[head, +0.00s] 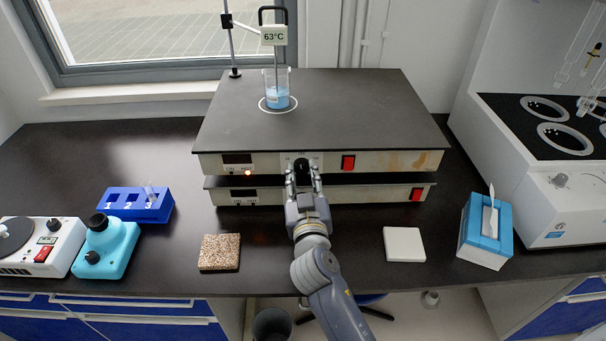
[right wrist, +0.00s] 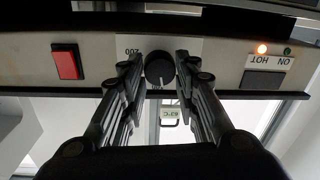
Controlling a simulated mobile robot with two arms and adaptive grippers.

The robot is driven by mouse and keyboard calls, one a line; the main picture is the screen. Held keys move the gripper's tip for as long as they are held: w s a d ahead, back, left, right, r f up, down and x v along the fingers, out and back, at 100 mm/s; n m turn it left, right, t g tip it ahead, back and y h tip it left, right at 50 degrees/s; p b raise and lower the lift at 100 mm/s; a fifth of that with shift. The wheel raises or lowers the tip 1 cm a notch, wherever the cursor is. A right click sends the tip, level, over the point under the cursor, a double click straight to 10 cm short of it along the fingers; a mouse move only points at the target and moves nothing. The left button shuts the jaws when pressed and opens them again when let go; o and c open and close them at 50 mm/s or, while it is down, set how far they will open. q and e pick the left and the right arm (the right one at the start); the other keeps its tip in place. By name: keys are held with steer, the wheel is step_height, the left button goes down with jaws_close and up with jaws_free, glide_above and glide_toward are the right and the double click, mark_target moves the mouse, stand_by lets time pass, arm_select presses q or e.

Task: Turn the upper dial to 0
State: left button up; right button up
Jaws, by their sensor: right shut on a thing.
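The upper dial (head: 302,165) is a black round knob on the front panel of the upper hotplate (head: 320,110). In the right wrist view the dial (right wrist: 160,70) shows upside down, with a white mark on its edge and the label 200 beside it. An orange light (head: 248,172) glows on the upper panel. The left gripper is not in view.
A beaker (head: 277,92) of blue liquid stands on the upper plate, with a 63°C thermometer (head: 274,36) above. A lower hotplate (head: 320,193) is underneath. A red switch (head: 348,163) sits right of the dial. A cork tile (head: 220,252) and white tile (head: 404,244) lie in front.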

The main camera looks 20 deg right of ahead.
steer(key=n+p, duration=0.1)
steer(key=n, duration=0.3)
steer(key=shift+r+p, duration=0.2)
steer(key=shift+p, duration=0.1)
steer(key=n+p, duration=0.1)
steer(key=n, duration=0.2)
steer(key=n+p, duration=0.1)
steer(key=n, duration=0.2)
steer(key=shift+n+g+h, duration=0.3)
steer(key=shift+h, duration=0.1)
steer(key=n+p, duration=0.2)
steer(key=n, duration=0.3)
steer(key=shift+w+a, duration=0.1)
steer(key=shift+a, duration=0.05)
steer(key=n+p, duration=0.2)
steer(key=n, duration=0.2)
steer(key=shift+n+h, duration=0.3)
steer(key=shift+h, duration=0.1)
steer(key=shift+n, duration=0.3)
steer(key=o, duration=0.8)
steer(key=shift+o, duration=1.3)
steer(key=shift+w+f, duration=0.1)
steer(key=shift+f, duration=0.1)
